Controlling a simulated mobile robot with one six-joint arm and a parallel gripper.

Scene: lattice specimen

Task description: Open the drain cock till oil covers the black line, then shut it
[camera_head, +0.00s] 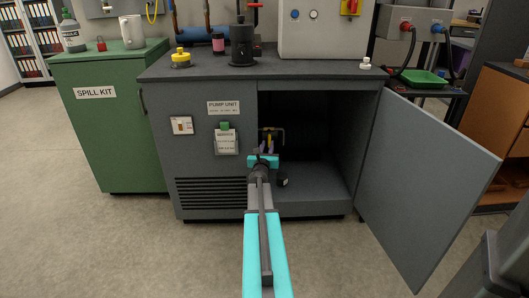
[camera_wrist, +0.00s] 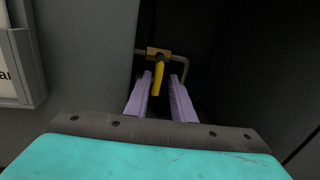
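The drain cock has a brass body (camera_wrist: 152,51) with a yellow lever (camera_wrist: 157,80) hanging down from it in the wrist view. It sits inside the open bay of the grey pump unit. My gripper (camera_wrist: 161,76) has two purple fingers, set apart. The yellow lever shows between the fingertips, with a gap to each finger; I cannot tell how deep it lies between them. In the head view my gripper (camera_head: 268,147) reaches into the bay's left side and hides most of the cock. I see no oil and no black line.
The pump unit (camera_head: 158,130) has its door (camera_head: 425,185) swung open to the right. A small black round object (camera_head: 282,180) lies near the bay floor beside my arm. A bent pipe (camera_wrist: 185,70) runs right of the cock. A green spill kit cabinet (camera_head: 110,140) stands left.

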